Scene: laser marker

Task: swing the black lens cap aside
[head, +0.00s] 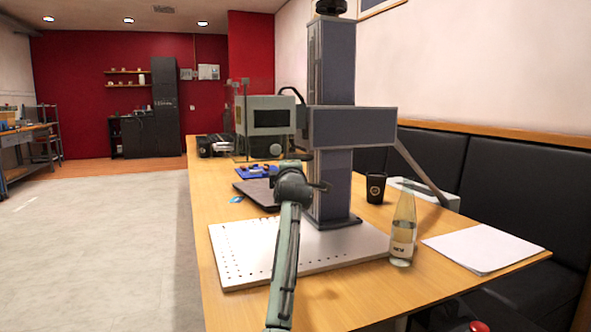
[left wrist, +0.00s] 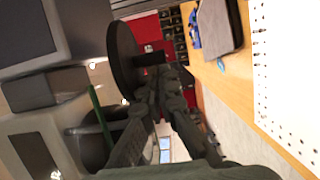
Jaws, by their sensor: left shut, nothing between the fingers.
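The black lens cap (left wrist: 124,60) is a round disc with a short peg on its face, seen nearly edge-on in the left wrist view beside the grey marker head. My left gripper (left wrist: 160,82) is shut and empty, its fingertips close to the disc and just below the peg; I cannot tell whether they touch. In the head view the marker head (head: 352,127) is a grey box on a tall column. My left arm comes up from the bottom, with its wrist in front of the area under the head's left end. My right gripper is not in view.
The column stands on a pale perforated plate (head: 240,262) on the wooden table. A glass bottle (head: 402,235), a paper stack (head: 482,247) and a black cup (head: 376,188) are to the right. A dark laptop-like slab (head: 256,193) lies behind the plate.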

